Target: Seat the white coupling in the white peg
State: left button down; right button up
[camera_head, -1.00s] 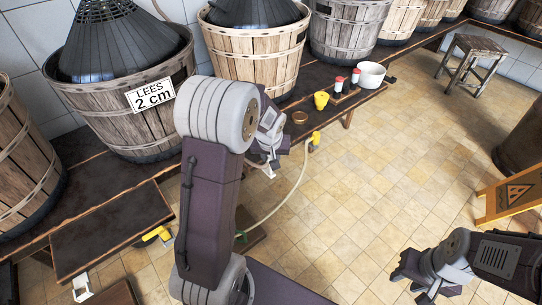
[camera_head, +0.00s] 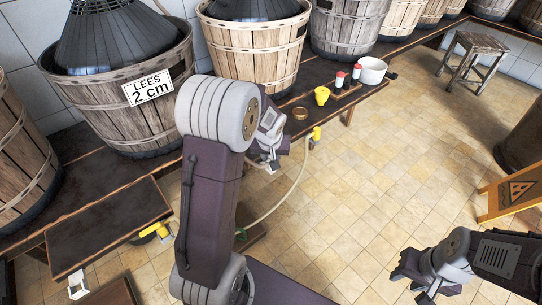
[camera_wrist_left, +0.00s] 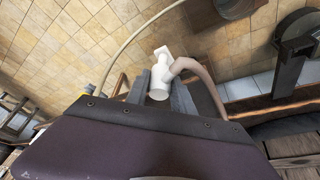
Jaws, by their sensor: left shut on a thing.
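The white coupling (camera_wrist_left: 160,77) is between the fingers of my left gripper (camera_wrist_left: 158,92) in the left wrist view. A pinkish-grey hose bends away from its right side. In the head view my left gripper (camera_head: 272,150) hangs beyond my arm, in front of the bench, with a small white part showing below it. I cannot tell the white peg for certain. My right gripper (camera_head: 411,280) is open and empty over the floor.
A low dark platform (camera_head: 105,228) is at the left, near a yellow handle (camera_head: 155,228). A pale hose (camera_head: 290,190) crosses open floor. A stool and a yellow warning sign stand right.

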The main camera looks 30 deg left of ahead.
pick_arm(q)
jog(key=shift+f+b, duration=0.65)
jog(key=shift+f, duration=0.15)
jog(key=c, duration=1)
grip_release()
jog(key=shift+r, duration=0.1)
jog(key=p+v, duration=0.5)
jog(key=v, duration=0.4)
